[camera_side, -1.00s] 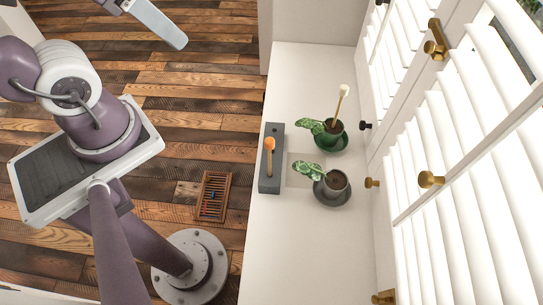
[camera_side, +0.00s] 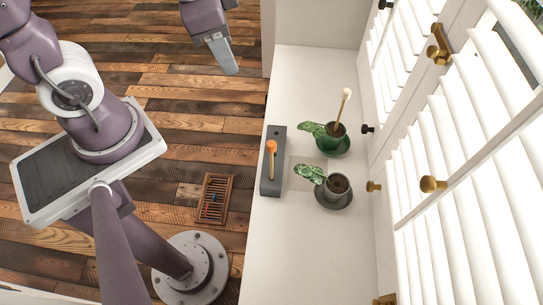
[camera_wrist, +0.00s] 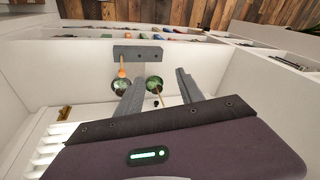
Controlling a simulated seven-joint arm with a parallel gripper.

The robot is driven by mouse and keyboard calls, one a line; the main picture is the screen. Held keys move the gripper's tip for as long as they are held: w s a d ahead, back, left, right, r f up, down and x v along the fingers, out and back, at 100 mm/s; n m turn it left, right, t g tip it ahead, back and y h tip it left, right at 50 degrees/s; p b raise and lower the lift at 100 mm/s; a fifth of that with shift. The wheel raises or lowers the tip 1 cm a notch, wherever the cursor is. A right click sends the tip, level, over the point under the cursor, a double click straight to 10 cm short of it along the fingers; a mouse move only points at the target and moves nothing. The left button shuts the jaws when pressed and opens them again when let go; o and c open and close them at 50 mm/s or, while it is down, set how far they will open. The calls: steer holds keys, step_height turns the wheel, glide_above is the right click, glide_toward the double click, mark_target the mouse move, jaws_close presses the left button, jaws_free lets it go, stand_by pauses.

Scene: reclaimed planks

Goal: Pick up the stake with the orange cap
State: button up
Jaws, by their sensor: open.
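The stake with the orange cap (camera_side: 271,147) stands in a grey block (camera_side: 278,188) on the white sill. Its orange cap also shows in the wrist view (camera_wrist: 121,73), near the block (camera_wrist: 150,52). A second stake with a cream cap (camera_side: 346,95) stands in the green pot (camera_side: 338,141). My gripper (camera_side: 229,70) is high at the top of the side view, left of the sill and well apart from the orange-capped stake. In the wrist view my gripper (camera_wrist: 159,76) has its two fingers spread, with nothing held between them.
A grey pot with a leafy plant (camera_side: 337,186) stands on a saucer right of the block. White shutters (camera_side: 450,190) with brass knobs line the sill's right side. A floor vent (camera_side: 214,199) lies in the plank floor. The sill's front is clear.

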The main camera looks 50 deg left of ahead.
steer(key=w+d+f+m+g, duration=0.25)
steer(key=d+f+m, duration=0.2)
steer(key=f, duration=0.45)
steer(key=m+h, duration=0.1)
steer(key=m, duration=0.2)
glide_above(271, 153)
steer(key=shift+g, duration=0.35)
steer(key=f, duration=0.4)
steer(key=a+f, duration=0.1)
steer(key=f, duration=0.1)
steer(key=shift+w+f, duration=0.15)
steer(key=shift+f, duration=0.1)
steer(key=f, duration=0.7)
steer(key=shift+w, duration=0.2)
jaws_close()
